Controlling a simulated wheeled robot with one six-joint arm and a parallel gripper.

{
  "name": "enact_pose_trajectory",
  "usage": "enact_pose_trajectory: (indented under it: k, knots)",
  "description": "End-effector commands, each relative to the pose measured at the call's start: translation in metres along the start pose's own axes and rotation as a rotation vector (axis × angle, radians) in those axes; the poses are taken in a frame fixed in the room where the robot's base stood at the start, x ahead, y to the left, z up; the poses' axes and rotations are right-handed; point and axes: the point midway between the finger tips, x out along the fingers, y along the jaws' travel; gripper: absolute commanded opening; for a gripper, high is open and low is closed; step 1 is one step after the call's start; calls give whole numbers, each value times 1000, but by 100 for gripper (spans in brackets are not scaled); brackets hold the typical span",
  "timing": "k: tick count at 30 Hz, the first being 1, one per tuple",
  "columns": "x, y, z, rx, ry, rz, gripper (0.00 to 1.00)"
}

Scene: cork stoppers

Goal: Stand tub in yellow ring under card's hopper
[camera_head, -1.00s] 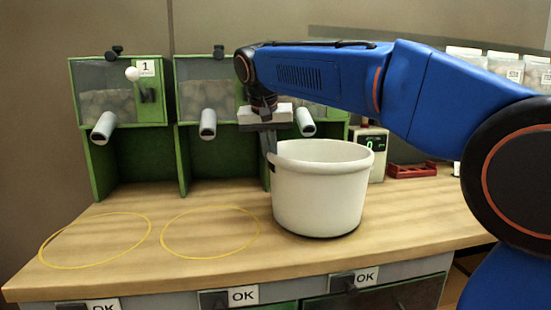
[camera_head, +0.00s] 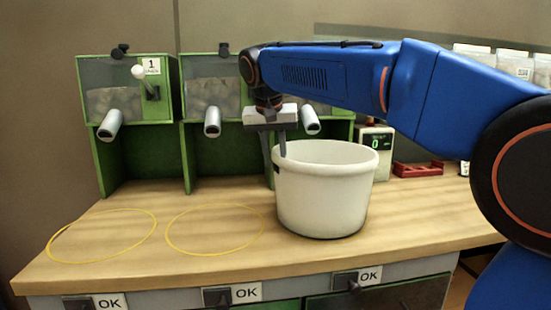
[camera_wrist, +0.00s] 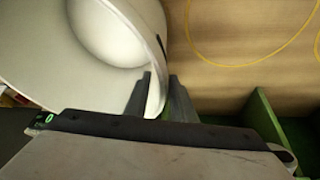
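The white tub (camera_head: 322,205) stands upright on the wooden counter at the right, in front of the third hopper bay. Two empty yellow rings show to its left, the far-left ring (camera_head: 60,229) and the middle ring (camera_head: 171,222). The card marked 1 (camera_head: 152,66) is on the leftmost hopper (camera_head: 115,90). My gripper (camera_head: 274,158) straddles the tub's left wall, one finger inside and one outside. In the wrist view, the tub's rim passes between my gripper's spread fingers (camera_wrist: 160,75), which look open. Any ring under the tub is hidden.
Grey spouts, such as the left spout (camera_head: 110,124), stick out over the counter. Green partitions (camera_head: 187,160) divide the bays. A scale display (camera_head: 376,142) and a red rack (camera_head: 417,170) are at the back right. The counter left of the tub is clear.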

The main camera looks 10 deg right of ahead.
Motion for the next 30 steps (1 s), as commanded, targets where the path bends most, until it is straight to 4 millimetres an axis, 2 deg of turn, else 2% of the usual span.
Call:
enact_pose_trajectory:
  k: [5, 12, 18, 24, 30]
  knots:
    - [-21, 0, 0, 0, 2, -2, 23]
    - [-68, -1, 0, 0, 3, -2, 23]
    - [-100, -1, 0, 0, 2, -2, 23]
    - [-117, 0, 0, 0, 1, 0, 23]
    - [-120, 0, 0, 0, 0, 0, 23]
